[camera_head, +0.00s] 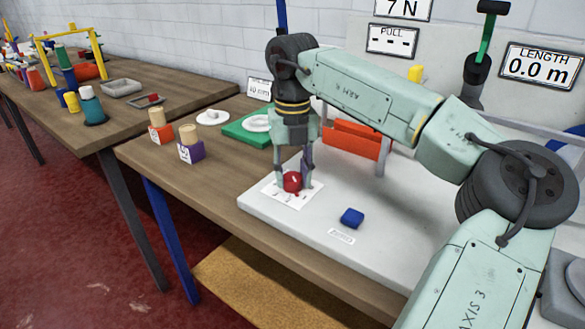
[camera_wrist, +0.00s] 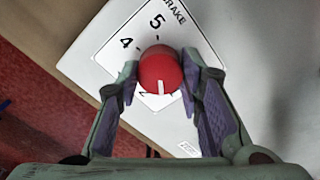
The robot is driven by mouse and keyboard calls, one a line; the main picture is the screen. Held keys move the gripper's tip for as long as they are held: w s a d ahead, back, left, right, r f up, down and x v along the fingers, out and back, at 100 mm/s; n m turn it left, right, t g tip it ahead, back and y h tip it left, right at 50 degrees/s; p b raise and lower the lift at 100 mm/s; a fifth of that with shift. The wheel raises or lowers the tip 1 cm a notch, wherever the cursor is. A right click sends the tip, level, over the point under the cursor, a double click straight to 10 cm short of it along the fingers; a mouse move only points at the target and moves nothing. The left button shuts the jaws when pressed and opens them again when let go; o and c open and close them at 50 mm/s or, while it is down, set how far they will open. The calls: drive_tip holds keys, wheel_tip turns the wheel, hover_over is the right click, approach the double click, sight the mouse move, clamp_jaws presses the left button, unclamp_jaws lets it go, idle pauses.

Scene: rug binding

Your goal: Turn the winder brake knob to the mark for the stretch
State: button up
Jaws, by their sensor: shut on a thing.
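The winder brake knob is a red round knob (camera_wrist: 160,72) with a white pointer line, on a white dial plate (camera_wrist: 112,48) marked BRAKE. The numbers 4 and 5 show; the numeral by the pointer is partly hidden by the knob. The pointer line points down in the wrist view, towards my gripper's palm. My gripper (camera_wrist: 160,85) has its two fingers on either side of the knob, shut on it. In the head view the knob (camera_head: 292,182) sits between the fingertips, with my gripper (camera_head: 293,178) pointing down from above.
A blue button (camera_head: 352,217) stands on the white machine top (camera_head: 385,250), right of the dial. An orange-red block (camera_head: 355,140) and a green tray (camera_head: 243,133) are behind. A LENGTH display reads 0.0 m, another 7 N.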

sight(293, 176)
drive_tip(key=shift+n+p, duration=0.45)
drive_tip(key=shift+n, duration=1.45)
drive_tip(key=o, duration=1.2)
drive_tip(key=shift+c, duration=0.2)
drive_tip(key=shift+r, duration=0.1)
wheel_tip(293, 176, up, 12)
